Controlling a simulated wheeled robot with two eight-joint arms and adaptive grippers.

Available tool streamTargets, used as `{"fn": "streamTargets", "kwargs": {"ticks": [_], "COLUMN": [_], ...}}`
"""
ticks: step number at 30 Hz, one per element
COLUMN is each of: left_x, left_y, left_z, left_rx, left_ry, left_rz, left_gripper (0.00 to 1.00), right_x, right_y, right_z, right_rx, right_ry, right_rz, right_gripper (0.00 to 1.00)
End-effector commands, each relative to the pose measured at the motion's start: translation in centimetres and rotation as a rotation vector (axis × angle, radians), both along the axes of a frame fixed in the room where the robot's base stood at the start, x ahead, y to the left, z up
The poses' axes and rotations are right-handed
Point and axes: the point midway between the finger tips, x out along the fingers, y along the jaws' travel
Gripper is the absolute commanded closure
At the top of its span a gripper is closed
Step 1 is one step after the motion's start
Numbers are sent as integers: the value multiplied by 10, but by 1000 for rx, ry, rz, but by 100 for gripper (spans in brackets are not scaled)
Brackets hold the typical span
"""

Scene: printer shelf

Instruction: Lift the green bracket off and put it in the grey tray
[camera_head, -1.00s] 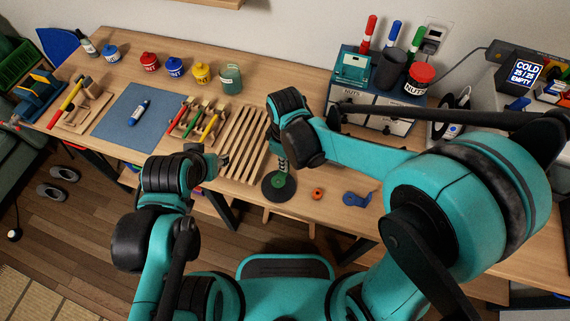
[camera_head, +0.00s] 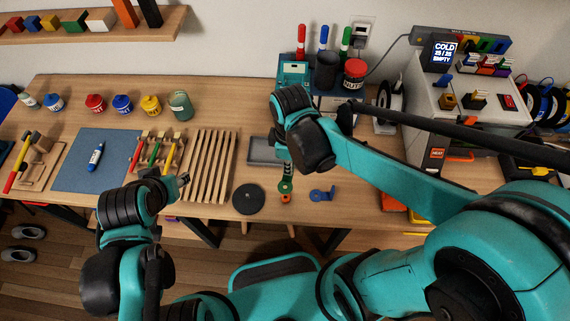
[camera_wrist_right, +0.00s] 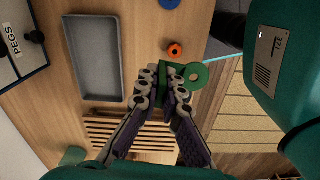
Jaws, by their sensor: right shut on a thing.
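My right gripper (camera_head: 284,165) is shut on the green bracket (camera_head: 286,187), holding it to the right of the black disc (camera_head: 247,207). In the right wrist view the green bracket (camera_wrist_right: 203,70) sticks out to the right from between the fingertips (camera_wrist_right: 164,88), its ring end showing and part hidden by the fingers. The grey tray (camera_head: 262,158) is just behind and left of this gripper; it also shows in the wrist view (camera_wrist_right: 97,60), empty. My left gripper (camera_head: 183,181) is near the wooden slatted rack; its jaws are too small to read.
A small orange part (camera_head: 285,199) lies by the held bracket, and a blue bracket (camera_head: 322,195) is right of it. The slatted rack (camera_head: 208,160) stands left of the tray. The bench front by the disc is mostly clear.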

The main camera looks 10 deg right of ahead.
Motion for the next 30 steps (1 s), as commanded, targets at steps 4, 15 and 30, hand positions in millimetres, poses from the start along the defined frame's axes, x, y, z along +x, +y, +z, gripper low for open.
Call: {"fn": "streamTargets", "kwargs": {"ticks": [4, 15, 30], "left_x": [0, 0, 0], "left_y": [0, 0, 0], "left_z": [7, 21, 31], "left_rx": [0, 0, 0], "left_ry": [0, 0, 0], "left_rz": [0, 0, 0], "left_gripper": [60, 60, 60], "right_x": [0, 0, 0], "right_y": [0, 0, 0], "right_z": [8, 24, 35], "right_rx": [0, 0, 0], "right_ry": [0, 0, 0], "right_rz": [0, 0, 0], "right_gripper": [100, 100, 100]}}
